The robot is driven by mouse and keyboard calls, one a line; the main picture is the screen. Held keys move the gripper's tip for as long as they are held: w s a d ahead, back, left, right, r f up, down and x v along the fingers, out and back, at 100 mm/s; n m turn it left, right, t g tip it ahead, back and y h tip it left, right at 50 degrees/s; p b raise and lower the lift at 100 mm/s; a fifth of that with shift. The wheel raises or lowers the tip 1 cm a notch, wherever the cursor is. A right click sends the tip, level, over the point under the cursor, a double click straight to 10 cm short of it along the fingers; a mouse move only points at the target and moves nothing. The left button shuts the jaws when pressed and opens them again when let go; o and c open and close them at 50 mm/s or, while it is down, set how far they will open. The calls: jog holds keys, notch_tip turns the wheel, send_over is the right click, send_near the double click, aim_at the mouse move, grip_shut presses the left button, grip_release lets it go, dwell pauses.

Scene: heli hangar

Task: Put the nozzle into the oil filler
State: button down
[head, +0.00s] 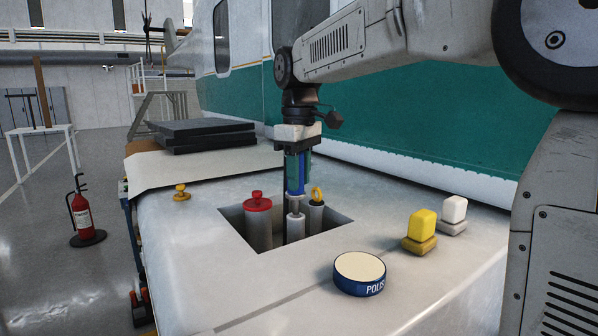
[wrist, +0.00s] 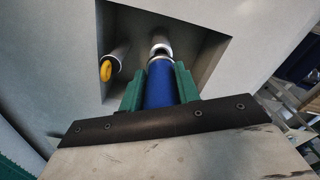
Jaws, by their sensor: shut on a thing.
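My gripper (head: 298,172) is shut on the nozzle (head: 295,180), a blue cylinder with a silver tip, held upright and pointing down into the square recess. In the wrist view the blue nozzle body (wrist: 160,84) sits between the green fingers (wrist: 160,90). A grey open-looking tube, which appears to be the oil filler (head: 295,229), stands in the recess directly below the nozzle. The silver tip meets or overlaps the tube's top; I cannot tell how far it is inside, as the mouth is hidden.
In the recess, a red-capped tube (head: 258,222) stands left of the nozzle and a yellow-ringed tube (head: 316,213) close at its right. A round blue-sided tin (head: 360,274), a yellow block (head: 422,229) and a white block (head: 454,213) sit on the deck. Dark pads (head: 205,135) lie behind.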

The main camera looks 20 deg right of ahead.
aim_at(299, 192)
jog(key=shift+f, duration=1.75)
jog(key=shift+c, duration=2.3)
grip_release()
jog(key=shift+f, duration=0.15)
jog(key=shift+r, duration=5.55)
